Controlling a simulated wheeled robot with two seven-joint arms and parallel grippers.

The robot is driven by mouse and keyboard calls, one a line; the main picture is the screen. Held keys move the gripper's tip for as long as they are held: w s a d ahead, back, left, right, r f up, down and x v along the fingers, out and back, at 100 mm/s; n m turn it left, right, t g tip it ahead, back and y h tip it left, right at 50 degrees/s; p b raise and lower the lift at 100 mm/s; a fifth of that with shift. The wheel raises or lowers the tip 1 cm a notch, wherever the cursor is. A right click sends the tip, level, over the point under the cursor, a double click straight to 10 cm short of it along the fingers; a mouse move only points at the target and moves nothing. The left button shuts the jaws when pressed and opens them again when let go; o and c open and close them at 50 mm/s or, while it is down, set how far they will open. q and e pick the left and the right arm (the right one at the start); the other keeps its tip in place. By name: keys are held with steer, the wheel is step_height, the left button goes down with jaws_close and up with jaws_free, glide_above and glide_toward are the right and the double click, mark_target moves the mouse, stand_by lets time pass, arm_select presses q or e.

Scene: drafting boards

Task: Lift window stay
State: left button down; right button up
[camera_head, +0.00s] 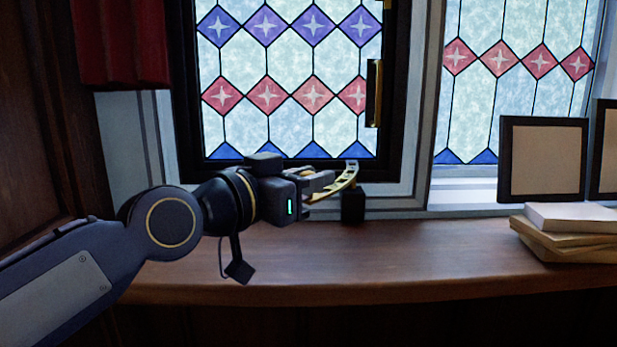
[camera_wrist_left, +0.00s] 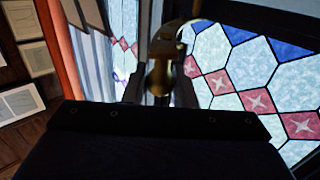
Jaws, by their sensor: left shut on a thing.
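The window stay (camera_head: 347,180) is a curved brass bar with holes, in front of the bottom of the dark-framed stained-glass window (camera_head: 313,130). Its right end rises above a small dark block (camera_head: 353,204) on the sill. My left gripper (camera_head: 318,187) is shut on the stay from the left, and its fingers hide part of the bar. In the left wrist view the brass stay (camera_wrist_left: 160,72) shows between the fingers. I cannot tell whether the stay touches the dark block. My right gripper is in neither view.
The wooden sill (camera_head: 400,250) is clear in the middle. A stack of books (camera_head: 565,230) and dark picture frames (camera_head: 543,160) stand at the right. A red curtain (camera_head: 120,45) hangs at the upper left. A brass handle (camera_head: 374,93) is on the window frame's right side.

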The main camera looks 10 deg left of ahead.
arm_select(q)
steer(key=w+r+n+g+y+p, duration=0.1)
steer(key=w+r+n+g+p, duration=0.1)
steer(key=r+p, duration=0.7)
steer(key=w+g+p, duration=0.1)
steer(key=p, duration=0.3)
steer(key=shift+w+a+n+p, duration=0.15)
steer(key=shift+a+n+p, duration=0.15)
steer(key=shift+n+p, duration=0.1)
steer(key=c, duration=1.3)
jaws_free()
steer(key=b+v, duration=0.2)
steer(key=v, duration=0.6)
steer(key=shift+r, duration=0.1)
steer(key=shift+w, duration=0.1)
